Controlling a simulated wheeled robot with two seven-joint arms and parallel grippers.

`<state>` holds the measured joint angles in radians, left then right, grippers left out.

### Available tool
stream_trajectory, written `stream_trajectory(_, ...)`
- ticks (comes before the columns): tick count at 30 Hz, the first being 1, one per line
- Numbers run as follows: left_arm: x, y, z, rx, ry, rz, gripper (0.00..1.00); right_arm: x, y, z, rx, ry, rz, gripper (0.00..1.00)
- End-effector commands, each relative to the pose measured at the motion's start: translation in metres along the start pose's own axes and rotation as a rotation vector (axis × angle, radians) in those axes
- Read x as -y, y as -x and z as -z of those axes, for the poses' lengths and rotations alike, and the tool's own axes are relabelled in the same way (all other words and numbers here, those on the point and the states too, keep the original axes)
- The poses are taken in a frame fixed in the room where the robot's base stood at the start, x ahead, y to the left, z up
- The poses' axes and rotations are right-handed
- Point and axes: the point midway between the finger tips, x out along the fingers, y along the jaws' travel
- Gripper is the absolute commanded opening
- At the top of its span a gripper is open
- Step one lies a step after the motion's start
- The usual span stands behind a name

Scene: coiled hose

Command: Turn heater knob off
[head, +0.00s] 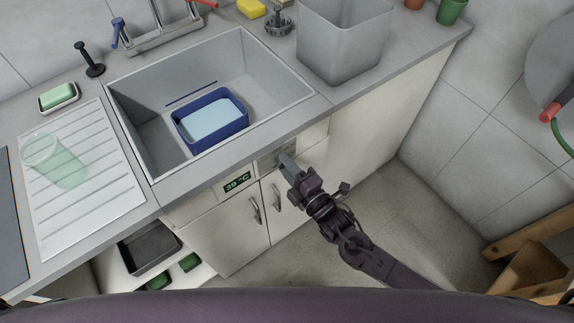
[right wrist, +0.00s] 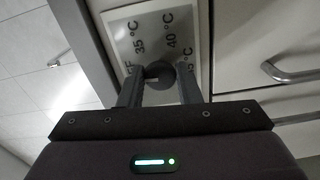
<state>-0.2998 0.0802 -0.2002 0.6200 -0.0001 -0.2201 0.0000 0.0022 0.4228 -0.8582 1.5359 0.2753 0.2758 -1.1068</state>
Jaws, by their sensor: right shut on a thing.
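The heater knob (right wrist: 159,74) is a dark round knob on a pale dial plate (right wrist: 150,30) in the right wrist view. The plate reads 35 °C and 40 °C, with other marks partly hidden. My right gripper (right wrist: 160,90) has its two fingers on either side of the knob and is shut on it. In the head view my right gripper (head: 284,160) reaches the cabinet front below the sink, and it hides the knob there. A small display (head: 238,182) left of it reads 39 °C. My left gripper is not in view.
A sink (head: 290,98) holds a blue tub (head: 240,123) with light blue water. Cabinet doors with metal handles (head: 255,210) lie below the display. A grey bin (head: 345,45) stands on the counter.

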Motion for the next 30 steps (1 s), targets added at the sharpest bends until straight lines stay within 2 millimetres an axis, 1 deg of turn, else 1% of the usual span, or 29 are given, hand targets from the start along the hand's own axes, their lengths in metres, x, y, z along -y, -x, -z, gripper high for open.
stream_trajectory(3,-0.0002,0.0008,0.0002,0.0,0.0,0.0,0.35,0.0006,0.0003,0.0003,-0.001,0.053,0.002,0.08)
stream_trajectory(9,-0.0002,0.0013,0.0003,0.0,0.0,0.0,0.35,0.0007,0.0005,-0.0001,0.0,0.104,0.002,0.08)
stream_trajectory(24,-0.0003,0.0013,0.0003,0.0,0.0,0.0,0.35,0.0011,0.0005,0.0,0.0,0.121,0.003,0.08)
stream_trajectory(25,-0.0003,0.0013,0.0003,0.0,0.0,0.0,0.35,0.0011,0.0005,0.0,-0.001,0.121,0.003,0.33)
stream_trajectory(29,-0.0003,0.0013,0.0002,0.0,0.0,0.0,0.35,0.0008,0.0004,0.0001,0.0,0.12,0.002,0.5)
stream_trajectory(30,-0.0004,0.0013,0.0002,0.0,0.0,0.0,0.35,0.0007,0.0004,0.0,0.0,0.12,0.002,0.52)
